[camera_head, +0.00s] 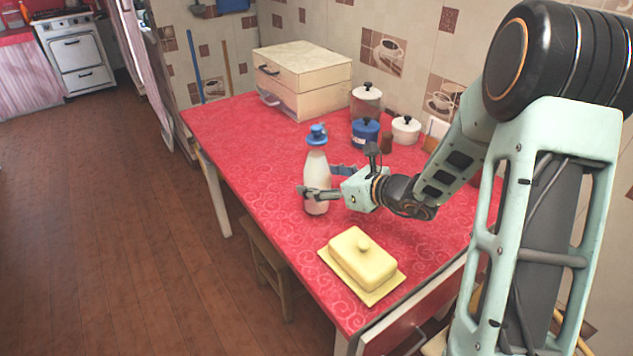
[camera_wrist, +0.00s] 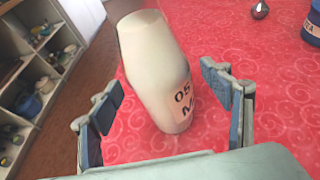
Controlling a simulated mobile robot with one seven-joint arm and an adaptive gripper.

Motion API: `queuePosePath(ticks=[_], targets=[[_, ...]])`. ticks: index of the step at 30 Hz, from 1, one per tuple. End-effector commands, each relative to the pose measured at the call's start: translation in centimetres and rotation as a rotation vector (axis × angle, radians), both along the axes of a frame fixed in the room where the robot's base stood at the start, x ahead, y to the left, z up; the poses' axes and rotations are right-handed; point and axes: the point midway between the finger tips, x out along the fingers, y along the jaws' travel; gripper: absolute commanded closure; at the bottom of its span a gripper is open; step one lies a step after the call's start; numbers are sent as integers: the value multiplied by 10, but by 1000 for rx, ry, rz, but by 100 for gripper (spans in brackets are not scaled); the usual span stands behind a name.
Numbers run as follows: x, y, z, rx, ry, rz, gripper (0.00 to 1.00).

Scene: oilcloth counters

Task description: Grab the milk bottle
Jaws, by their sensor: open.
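The milk bottle (camera_head: 317,169) stands on the red table in the head view, whitish with a blue cap. My gripper (camera_head: 318,190) is at the lower part of the bottle, reaching in from the right. In the wrist view the two fingers of my gripper (camera_wrist: 165,108) are spread apart, one on each side of the bottle, with red tabletop showing in the gaps. The bottle looks upright in the head view.
A yellow butter dish (camera_head: 362,262) sits near the table's front edge. Behind are a blue canister (camera_head: 365,133), a white pot (camera_head: 406,130), a glass jar (camera_head: 366,100), a brown shaker (camera_head: 387,142) and a cream bread box (camera_head: 302,78). The red tabletop (camera_head: 235,120) left of the bottle is clear.

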Motion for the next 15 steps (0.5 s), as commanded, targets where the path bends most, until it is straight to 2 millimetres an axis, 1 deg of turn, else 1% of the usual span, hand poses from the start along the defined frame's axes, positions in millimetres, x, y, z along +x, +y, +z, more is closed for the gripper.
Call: queuePosePath(ticks=[1, 3, 10, 15], targets=[[4, 6, -5, 1, 1, 3, 28], [9, 9, -7, 0, 0, 0, 28], [11, 10, -7, -1, 0, -1, 29], [10, 10, -7, -1, 0, -1, 48]])
